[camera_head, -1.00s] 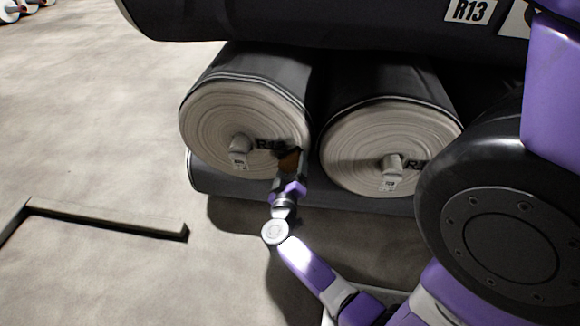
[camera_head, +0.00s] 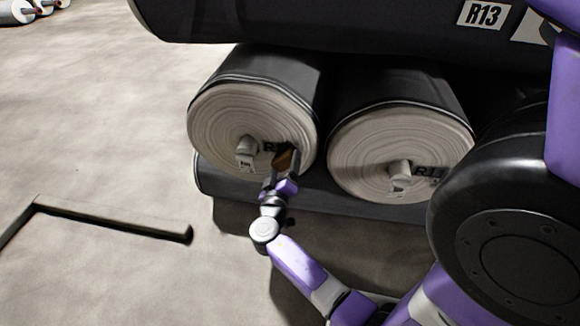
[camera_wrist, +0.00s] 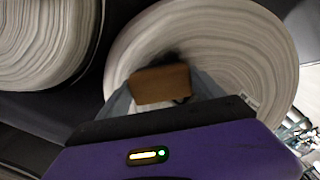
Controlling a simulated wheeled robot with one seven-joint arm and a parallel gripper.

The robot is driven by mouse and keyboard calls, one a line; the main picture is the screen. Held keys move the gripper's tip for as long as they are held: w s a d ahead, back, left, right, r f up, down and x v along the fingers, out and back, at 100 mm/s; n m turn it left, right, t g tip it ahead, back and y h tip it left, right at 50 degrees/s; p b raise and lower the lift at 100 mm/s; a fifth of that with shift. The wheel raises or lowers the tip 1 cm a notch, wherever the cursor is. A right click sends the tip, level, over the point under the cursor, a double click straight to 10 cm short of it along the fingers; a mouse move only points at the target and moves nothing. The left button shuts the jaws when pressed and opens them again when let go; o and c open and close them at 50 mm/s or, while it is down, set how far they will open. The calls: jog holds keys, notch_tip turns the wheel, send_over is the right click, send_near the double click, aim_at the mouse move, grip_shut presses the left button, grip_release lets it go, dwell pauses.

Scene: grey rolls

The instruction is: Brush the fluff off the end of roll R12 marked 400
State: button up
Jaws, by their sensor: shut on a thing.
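The left roll end (camera_head: 222,122) is pale with wound rings and a dark cover. Its black label starts with "R1"; the rest is hidden behind the brush and gripper. A small tag hangs at its core plug (camera_head: 245,152), too small to read surely. My gripper (camera_head: 281,168) is shut on a brown wooden brush (camera_head: 287,158) at the lower right of this end. In the wrist view the brush (camera_wrist: 160,85) lies across the roll end (camera_wrist: 225,45), with a dark patch just above it. Whether that is bristles or fluff, I cannot tell, nor whether the brush touches.
A second roll (camera_head: 385,140), marked R11 as best I can read, lies close on the right. A dark roll marked R13 (camera_head: 483,14) lies above, and another dark roll (camera_head: 225,182) below. A low angled bar (camera_head: 110,220) lies on the floor at left. Open floor (camera_head: 90,120) extends left.

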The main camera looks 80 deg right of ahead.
jog(key=shift+w+a+b, duration=0.1)
jog(key=shift+w+b, duration=0.95)
jog(key=shift+w, duration=1)
jog(key=shift+r+p, duration=0.6)
jog(key=shift+r, duration=0.45)
jog(key=shift+s+f, duration=0.15)
jog(key=shift+s, duration=0.45)
jog(key=shift+s+d, duration=0.2)
jog(key=shift+s, duration=1.4)
jog(key=shift+s+b, duration=0.3)
jog(key=shift+s, duration=1.7)
jog(key=shift+d+r+p, duration=0.15)
jog(key=shift+r+p, duration=0.45)
jog(key=shift+r, duration=0.4)
jog(key=shift+w+a+f+b, duration=0.15)
jog(key=shift+w+b, duration=0.8)
jog(key=shift+w, duration=1.1)
jog(key=shift+w+a+r+b, duration=0.15)
jog(key=shift+w+b, duration=0.8)
jog(key=shift+w, duration=1.2)
jog(key=shift+r+p, duration=0.65)
jog(key=shift+r, duration=0.35)
jog(key=shift+s+f, duration=0.1)
jog(key=shift+s, duration=1.9)
jog(key=shift+s+d, duration=0.15)
jog(key=shift+s, duration=0.95)
jog(key=shift+s+d, duration=0.15)
jog(key=shift+s, duration=0.95)
